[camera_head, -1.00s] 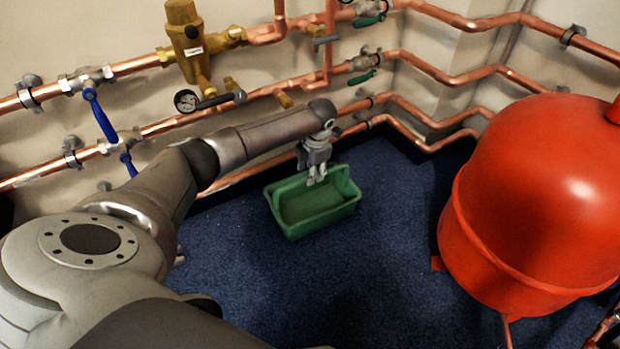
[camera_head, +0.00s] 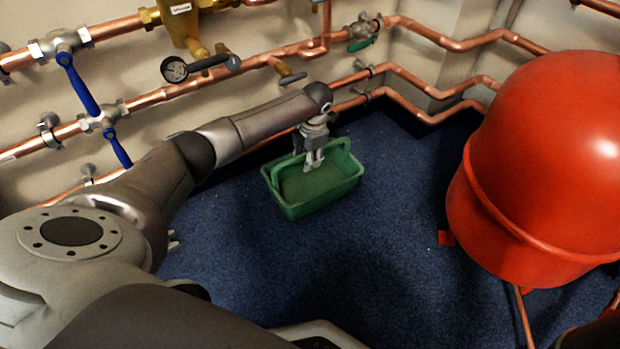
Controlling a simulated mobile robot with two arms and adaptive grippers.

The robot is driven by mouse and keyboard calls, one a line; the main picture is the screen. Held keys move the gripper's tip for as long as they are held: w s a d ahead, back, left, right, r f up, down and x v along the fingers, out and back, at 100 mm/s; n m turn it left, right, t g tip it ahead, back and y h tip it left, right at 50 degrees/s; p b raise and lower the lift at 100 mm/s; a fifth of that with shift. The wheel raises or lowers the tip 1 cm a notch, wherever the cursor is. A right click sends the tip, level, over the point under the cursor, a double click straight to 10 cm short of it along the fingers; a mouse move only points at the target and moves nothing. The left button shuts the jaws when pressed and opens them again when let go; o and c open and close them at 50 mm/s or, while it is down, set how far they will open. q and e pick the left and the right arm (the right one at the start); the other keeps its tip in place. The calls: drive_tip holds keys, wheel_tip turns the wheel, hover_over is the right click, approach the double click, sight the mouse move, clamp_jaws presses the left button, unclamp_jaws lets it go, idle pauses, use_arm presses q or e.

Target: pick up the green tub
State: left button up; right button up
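The green tub (camera_head: 318,199) stands on the blue floor in the middle of the camera_head view, by the pipes. It is open at the top and has a raised handle (camera_head: 345,150) along its back side. My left gripper (camera_head: 314,162) points down at the tub's back side, and its fingertips overlap the tub's inside in the picture. The fingers look close together; I cannot tell whether they touch the handle or hold anything. My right gripper cannot be made out.
A large red tank (camera_head: 555,170) stands on the right. Copper pipes (camera_head: 420,75) run along the wall behind the tub, with blue valve levers (camera_head: 78,85) and a gauge (camera_head: 174,69) on the left. The blue carpet (camera_head: 380,250) in front of the tub is clear.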

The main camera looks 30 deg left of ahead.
use_arm(q)
drive_tip(key=shift+c, duration=0.3)
clamp_jaws()
drive_tip(key=shift+r, duration=0.15)
